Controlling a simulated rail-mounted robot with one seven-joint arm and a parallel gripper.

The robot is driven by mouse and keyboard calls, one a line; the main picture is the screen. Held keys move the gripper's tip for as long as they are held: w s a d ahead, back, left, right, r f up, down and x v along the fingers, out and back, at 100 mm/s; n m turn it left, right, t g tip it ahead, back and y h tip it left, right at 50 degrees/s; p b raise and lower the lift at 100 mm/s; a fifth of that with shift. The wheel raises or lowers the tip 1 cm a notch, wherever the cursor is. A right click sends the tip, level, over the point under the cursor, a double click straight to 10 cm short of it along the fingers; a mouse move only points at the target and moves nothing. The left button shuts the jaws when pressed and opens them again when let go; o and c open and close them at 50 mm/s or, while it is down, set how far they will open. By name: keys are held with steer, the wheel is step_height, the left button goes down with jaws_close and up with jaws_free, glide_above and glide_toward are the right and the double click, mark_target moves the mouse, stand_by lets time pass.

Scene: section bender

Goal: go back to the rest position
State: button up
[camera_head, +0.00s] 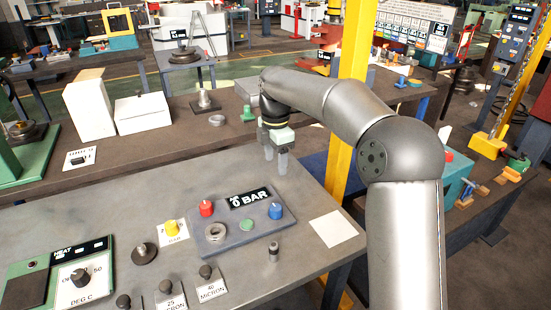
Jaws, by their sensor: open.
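My gripper (276,158) hangs pointing down above the back right part of the grey table (110,215). It is open and nothing shows between its fingers. My grey arm comes in from the right and bends over to it. The gripper is apart from the panel. No marked rest position shows.
A yellow post (352,60) stands close behind my arm. A yellow knob (171,227), a dark round knob (144,253), micron-labelled pieces (208,285) and a heat controller (78,275) sit on the table. A white sheet (333,228) lies at its right edge.

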steer(key=s+d+f+m, duration=0.2)
steer(key=s+d+m, duration=0.3)
steer(key=s+m, duration=0.3)
steer(key=s+d+f+m, duration=0.2)
steer(key=s+d+m, duration=0.4)
steer(key=s, duration=0.9)
steer(key=s+d+f+m, duration=0.3)
steer(key=s+d+m, duration=0.3)
steer(key=s+m, duration=0.3)
steer(key=s, duration=0.2)
steer(key=shift+s+m+t, duration=0.3)
